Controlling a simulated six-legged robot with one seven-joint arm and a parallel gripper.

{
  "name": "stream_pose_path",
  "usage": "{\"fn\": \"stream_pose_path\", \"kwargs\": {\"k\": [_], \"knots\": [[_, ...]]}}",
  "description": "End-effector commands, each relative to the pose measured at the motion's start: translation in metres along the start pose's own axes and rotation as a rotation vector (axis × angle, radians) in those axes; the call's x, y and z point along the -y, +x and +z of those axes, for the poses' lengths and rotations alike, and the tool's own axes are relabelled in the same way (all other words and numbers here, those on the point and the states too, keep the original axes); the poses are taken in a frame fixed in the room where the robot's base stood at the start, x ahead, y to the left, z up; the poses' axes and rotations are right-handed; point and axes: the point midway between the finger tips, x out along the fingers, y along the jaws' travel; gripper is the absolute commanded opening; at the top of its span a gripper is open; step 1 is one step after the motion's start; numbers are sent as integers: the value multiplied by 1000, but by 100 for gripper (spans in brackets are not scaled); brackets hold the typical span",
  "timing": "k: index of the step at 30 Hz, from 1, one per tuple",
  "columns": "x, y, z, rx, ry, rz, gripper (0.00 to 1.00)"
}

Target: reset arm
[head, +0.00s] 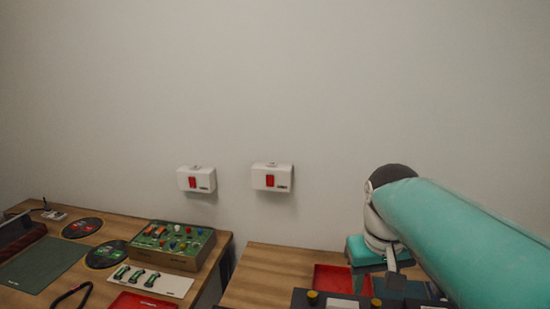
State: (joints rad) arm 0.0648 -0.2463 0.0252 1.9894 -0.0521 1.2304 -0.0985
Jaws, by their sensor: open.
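My arm crosses the right side of the head view. A thick teal link runs in from the lower right corner to a dark grey and white joint. Below the joint, white and grey parts of the arm hang in front of the right-hand table. I cannot make out my gripper or its fingers in this view. No held object shows.
Two white wall boxes with red switches (197,179) (272,177) hang on the bare wall. The left table (110,223) holds a green board with coloured parts (173,240), dark round discs (82,228) and a green mat (42,264). The right table (265,270) holds a red tray (331,279).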

Motion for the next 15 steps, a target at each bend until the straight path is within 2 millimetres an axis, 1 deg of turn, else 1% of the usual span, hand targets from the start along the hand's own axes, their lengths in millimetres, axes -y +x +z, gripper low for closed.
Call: {"fn": "stream_pose_path", "kwargs": {"k": [1,8,12,15], "knots": [[4,-1,12,-30,6,-2,45],[18,6,59,-155,38,-14,45],[26,15,86,-230,58,-28,45],[31,23,102,-277,71,-37,45]]}}
